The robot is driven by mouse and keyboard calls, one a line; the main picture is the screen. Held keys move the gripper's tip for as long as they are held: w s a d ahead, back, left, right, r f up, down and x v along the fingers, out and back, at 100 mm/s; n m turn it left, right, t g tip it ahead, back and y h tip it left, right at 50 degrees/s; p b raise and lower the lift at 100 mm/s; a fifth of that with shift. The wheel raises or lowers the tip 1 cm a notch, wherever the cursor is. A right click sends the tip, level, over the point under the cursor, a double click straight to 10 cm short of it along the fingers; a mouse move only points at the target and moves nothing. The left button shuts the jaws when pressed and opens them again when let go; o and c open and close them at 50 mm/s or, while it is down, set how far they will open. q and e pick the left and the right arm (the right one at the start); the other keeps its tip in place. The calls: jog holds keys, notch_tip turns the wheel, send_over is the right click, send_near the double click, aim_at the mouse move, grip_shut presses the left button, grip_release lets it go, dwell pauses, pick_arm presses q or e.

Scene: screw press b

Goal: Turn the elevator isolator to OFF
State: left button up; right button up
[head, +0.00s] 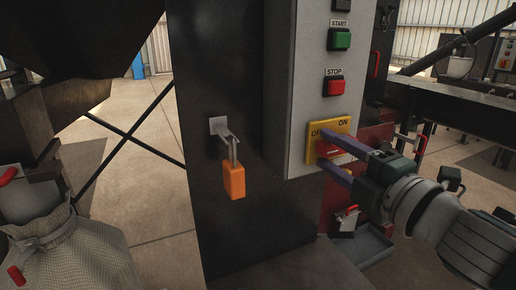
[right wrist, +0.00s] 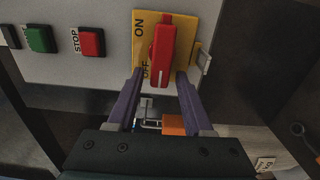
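The elevator isolator is a yellow plate (head: 313,155) marked ON and OFF, low on the grey panel, with a red handle (head: 328,152). In the right wrist view the plate (right wrist: 141,45) shows ON at the upper left and OFF at the lower left. The handle (right wrist: 161,45) runs nearly up and down there, with a white mark near its lower end. My right gripper (right wrist: 160,74) is open, its purple fingers on either side of the handle's lower end with gaps visible. It also shows in the head view (head: 333,154). My left gripper is not in view.
Green START (head: 340,39) and red STOP (head: 335,88) buttons are above the isolator. An orange padlock (head: 234,182) hangs from a hasp on the dark post to the left. A grey tray (head: 368,247) is below, and a sack (head: 70,255) stands at lower left.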

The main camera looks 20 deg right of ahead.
jog(key=shift+o, duration=0.2)
jog(key=shift+s, duration=0.15)
jog(key=s, duration=0.9)
jog(key=shift+s+d, duration=0.35)
jog(key=shift+d, duration=0.05)
dwell(0.9)
jog(key=shift+o, duration=0.4)
